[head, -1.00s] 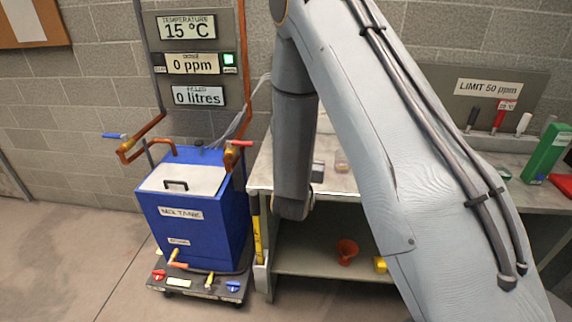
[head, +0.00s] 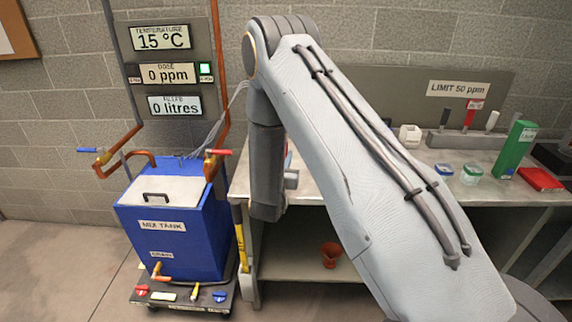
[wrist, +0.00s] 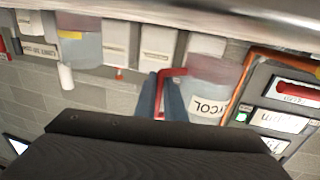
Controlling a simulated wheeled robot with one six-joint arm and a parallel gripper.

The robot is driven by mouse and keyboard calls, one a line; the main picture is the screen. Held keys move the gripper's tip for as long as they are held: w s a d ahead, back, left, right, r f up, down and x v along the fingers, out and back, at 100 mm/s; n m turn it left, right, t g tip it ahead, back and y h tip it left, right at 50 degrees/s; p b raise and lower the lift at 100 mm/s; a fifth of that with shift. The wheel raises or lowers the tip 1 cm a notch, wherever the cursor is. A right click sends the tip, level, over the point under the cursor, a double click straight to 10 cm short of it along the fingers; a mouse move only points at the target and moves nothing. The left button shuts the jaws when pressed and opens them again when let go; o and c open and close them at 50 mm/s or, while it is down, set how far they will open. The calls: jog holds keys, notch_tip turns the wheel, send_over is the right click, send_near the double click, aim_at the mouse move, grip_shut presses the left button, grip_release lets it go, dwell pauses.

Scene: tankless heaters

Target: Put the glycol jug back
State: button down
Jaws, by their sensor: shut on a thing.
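The gripper is shut on this handle. In the head view my own arm hides the gripper and most or all of the jug. I cannot tell from these views whether the jug touches a surface.
The blue mix tank (head: 172,225) stands left of the metal bench (head: 310,180). An orange-red funnel (head: 331,254) sits on the lower shelf. A green box (head: 515,148), red tray (head: 541,179) and small tubs (head: 472,173) are on the bench's right. Floor at left is clear.

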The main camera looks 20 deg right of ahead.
jog(key=shift+f+p, duration=0.3)
jog(key=shift+f, duration=1.25)
jog(key=shift+f, duration=0.1)
jog(key=c, duration=1.8)
grip_release()
jog(key=shift+f, duration=0.1)
jog(key=shift+c, duration=0.2)
